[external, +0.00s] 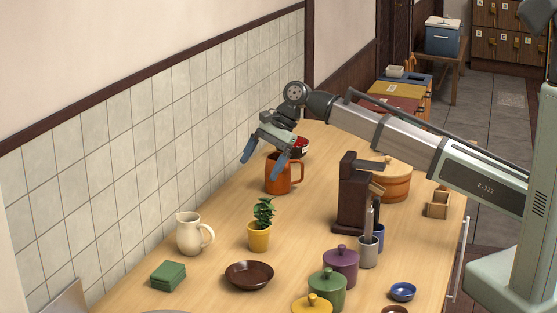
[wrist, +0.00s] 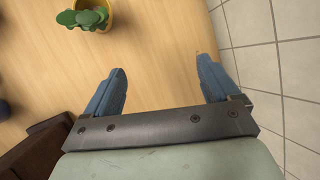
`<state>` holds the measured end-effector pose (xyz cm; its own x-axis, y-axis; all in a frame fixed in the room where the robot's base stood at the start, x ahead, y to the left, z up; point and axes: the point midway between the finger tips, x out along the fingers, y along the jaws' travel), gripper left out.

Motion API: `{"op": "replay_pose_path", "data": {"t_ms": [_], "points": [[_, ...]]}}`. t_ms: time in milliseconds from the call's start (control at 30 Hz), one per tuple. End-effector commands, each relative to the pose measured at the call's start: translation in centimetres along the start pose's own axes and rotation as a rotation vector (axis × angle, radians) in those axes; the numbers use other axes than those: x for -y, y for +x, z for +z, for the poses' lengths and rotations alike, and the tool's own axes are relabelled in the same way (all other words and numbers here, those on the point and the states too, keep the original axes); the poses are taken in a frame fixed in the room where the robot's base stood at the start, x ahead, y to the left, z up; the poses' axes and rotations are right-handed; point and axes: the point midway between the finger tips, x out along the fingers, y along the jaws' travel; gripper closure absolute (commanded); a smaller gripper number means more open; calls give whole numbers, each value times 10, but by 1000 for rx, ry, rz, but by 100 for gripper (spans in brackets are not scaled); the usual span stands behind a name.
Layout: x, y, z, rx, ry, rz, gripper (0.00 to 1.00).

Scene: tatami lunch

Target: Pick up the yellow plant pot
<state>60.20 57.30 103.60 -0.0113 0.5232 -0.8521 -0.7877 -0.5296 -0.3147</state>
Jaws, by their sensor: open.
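The yellow plant pot (external: 258,238) stands upright on the wooden counter and holds a green leafy plant (external: 264,211). In the wrist view the pot (wrist: 107,9) is at the top left, cut by the frame edge and partly covered by the plant (wrist: 82,19). My gripper (external: 264,166) is open, with blue fingers pointing down, above the counter and behind the pot in the external view. In the wrist view the gripper's fingers (wrist: 161,84) are wide apart with nothing between them. The pot is apart from them.
An orange mug (external: 277,178) stands by my gripper. A cream pitcher (external: 188,236) is left of the pot, a dark bowl (external: 249,275) in front, and a brown coffee machine (external: 352,205) to the right. Several lidded jars stand at the front right. A tiled wall (external: 130,155) borders the counter.

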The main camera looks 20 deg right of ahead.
Motion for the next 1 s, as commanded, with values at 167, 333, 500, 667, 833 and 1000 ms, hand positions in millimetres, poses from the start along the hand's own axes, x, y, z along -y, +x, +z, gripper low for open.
{"op": "replay_pose_path", "data": {"t_ms": [167, 333, 500, 667, 833, 1000], "points": [[-47, 18, 50, -31, 96, 183, 11], [-69, 24, 69, -61, 148, 266, 11], [-78, 37, 71, -70, 159, 285, 11], [-85, 63, 69, -69, 159, 284, 11], [-92, 89, 69, -69, 158, 283, 11], [-96, 103, 68, -68, 157, 281, 11]]}}
